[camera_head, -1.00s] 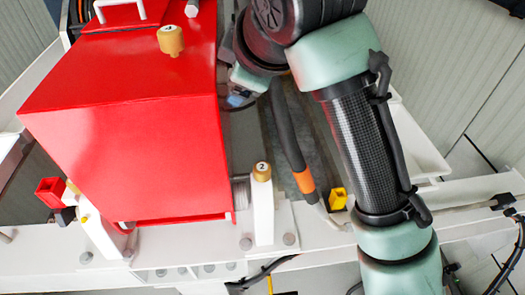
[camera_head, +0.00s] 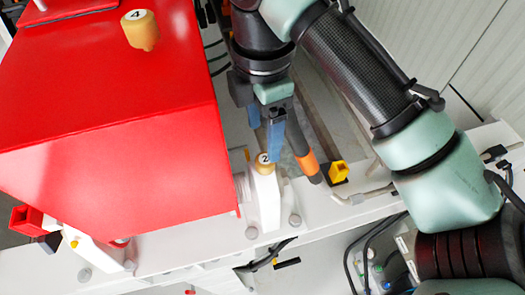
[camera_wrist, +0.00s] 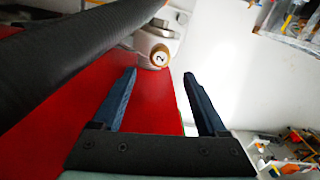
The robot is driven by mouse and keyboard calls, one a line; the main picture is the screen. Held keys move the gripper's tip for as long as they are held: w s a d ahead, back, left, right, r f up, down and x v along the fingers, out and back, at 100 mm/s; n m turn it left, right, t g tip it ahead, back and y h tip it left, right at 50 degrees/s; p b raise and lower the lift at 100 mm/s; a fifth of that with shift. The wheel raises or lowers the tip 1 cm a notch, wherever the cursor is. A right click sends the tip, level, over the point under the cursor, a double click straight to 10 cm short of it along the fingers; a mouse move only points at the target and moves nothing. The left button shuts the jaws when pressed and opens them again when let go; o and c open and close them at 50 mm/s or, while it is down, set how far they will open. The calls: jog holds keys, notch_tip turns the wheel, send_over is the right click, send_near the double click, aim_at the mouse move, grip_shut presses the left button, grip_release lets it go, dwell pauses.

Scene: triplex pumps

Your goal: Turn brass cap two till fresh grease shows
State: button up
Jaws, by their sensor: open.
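The brass cap marked 2 (camera_head: 264,163) sits upright on a white post beside the red housing in the head view. It also shows in the wrist view (camera_wrist: 159,56), beyond the fingertips and roughly between their lines. My gripper (camera_head: 268,135) hangs with its blue fingers just above the cap in the head view; one finger partly covers the cap there. In the wrist view my gripper (camera_wrist: 160,75) is open, with nothing between its fingers. I see no grease at the cap.
The red housing (camera_head: 110,140) stands close on the left of the cap. Another brass cap marked 4 (camera_head: 140,30) sits on its top. White frame rail (camera_head: 325,205) runs below.

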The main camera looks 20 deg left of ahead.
aim_at(264, 159)
notch_tip(264, 159, down, 8)
jog(key=shift+r+p, duration=0.1)
jog(key=shift+p, duration=0.45)
jog(key=shift+c, duration=0.3)
grip_shut()
